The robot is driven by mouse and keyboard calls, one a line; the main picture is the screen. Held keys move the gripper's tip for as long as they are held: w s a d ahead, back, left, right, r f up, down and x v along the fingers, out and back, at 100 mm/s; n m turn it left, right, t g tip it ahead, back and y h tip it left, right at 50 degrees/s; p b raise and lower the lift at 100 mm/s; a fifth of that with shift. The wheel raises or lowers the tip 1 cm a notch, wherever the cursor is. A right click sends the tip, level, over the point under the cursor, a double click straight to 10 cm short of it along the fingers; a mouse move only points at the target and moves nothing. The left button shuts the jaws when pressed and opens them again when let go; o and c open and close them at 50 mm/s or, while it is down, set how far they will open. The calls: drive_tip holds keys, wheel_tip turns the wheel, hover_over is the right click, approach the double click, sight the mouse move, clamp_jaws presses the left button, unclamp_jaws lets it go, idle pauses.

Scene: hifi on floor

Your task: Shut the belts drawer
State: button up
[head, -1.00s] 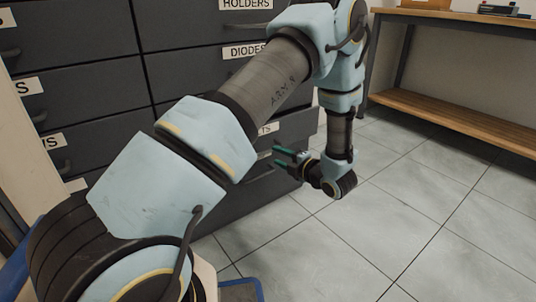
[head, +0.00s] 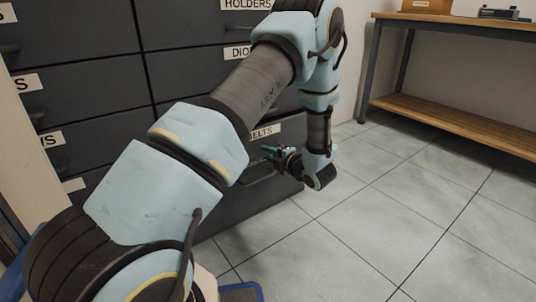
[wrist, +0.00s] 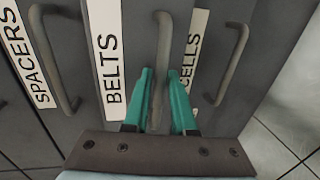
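The belts drawer (head: 290,135) is low in the dark grey cabinet, its white label partly hidden behind my arm. In the wrist view its "BELTS" label (wrist: 112,60) stands left of its bar handle (wrist: 163,45). My gripper (head: 267,153) is in front of this drawer. In the wrist view my gripper's green fingers (wrist: 160,75) are apart, one on each side of the belts handle; contact cannot be made out. The label looks larger than its neighbours, so the front seems to stand out, but how far is unclear.
The spacers label (wrist: 30,60) and the cells label (wrist: 192,55) mark neighbouring drawers, with another handle (wrist: 232,65) beside cells. A wooden workbench (head: 450,25) with a lower shelf stands at the right. The tiled floor (head: 400,210) is clear between.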

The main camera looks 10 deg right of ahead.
clamp_jaws()
idle(1.0)
